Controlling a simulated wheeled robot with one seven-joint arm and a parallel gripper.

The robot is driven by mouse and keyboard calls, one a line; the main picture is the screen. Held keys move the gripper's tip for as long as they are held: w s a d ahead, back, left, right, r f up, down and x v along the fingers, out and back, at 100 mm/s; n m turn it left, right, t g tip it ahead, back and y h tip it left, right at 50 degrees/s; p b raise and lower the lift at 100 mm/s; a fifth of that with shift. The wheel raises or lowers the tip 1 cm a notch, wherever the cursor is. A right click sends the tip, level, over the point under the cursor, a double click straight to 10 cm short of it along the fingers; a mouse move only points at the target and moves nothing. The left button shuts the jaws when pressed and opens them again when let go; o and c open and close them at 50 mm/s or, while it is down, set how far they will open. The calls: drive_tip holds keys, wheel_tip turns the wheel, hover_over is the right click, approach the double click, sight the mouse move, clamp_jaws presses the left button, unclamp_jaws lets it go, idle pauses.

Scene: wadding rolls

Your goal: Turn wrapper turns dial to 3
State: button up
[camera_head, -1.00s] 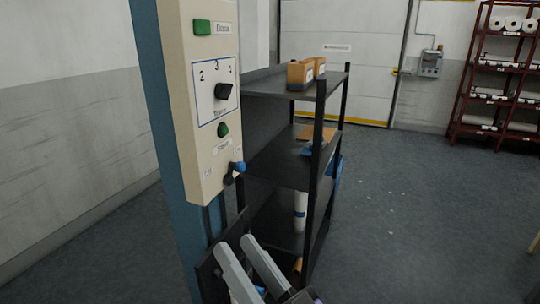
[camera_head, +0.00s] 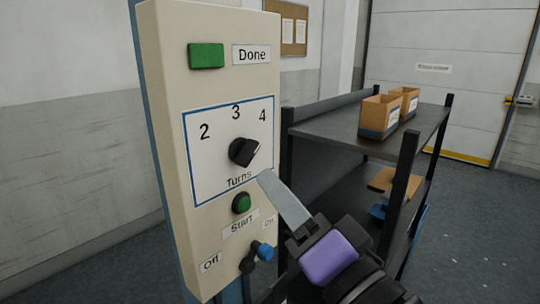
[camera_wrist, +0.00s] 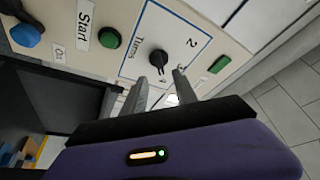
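The turns dial (camera_head: 243,151) is a black knob on a white, blue-framed plate marked 2, 3 and 4. Its raised grip points up and right, towards the 4 side. The dial also shows in the wrist view (camera_wrist: 158,58), just ahead of my fingertips. My gripper (camera_head: 264,176) is in front of the panel, below and right of the dial. In the wrist view, my gripper (camera_wrist: 160,76) has its two fingers apart, with nothing between them. In the head view one finger hides the other. I cannot tell whether a fingertip touches the knob.
The beige panel (camera_head: 165,130) also carries a green Done button (camera_head: 206,55), a green Start button (camera_head: 241,203) and a blue-tipped Off/On lever (camera_head: 262,250). A dark shelf (camera_head: 340,130) with cardboard boxes (camera_head: 380,115) stands close on the right.

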sight(251, 157)
drive_tip(key=p+x, duration=0.2)
drive_tip(key=x, duration=0.6)
drive_tip(key=shift+d, duration=0.1)
drive_tip(key=shift+c, duration=0.2)
clamp_jaws()
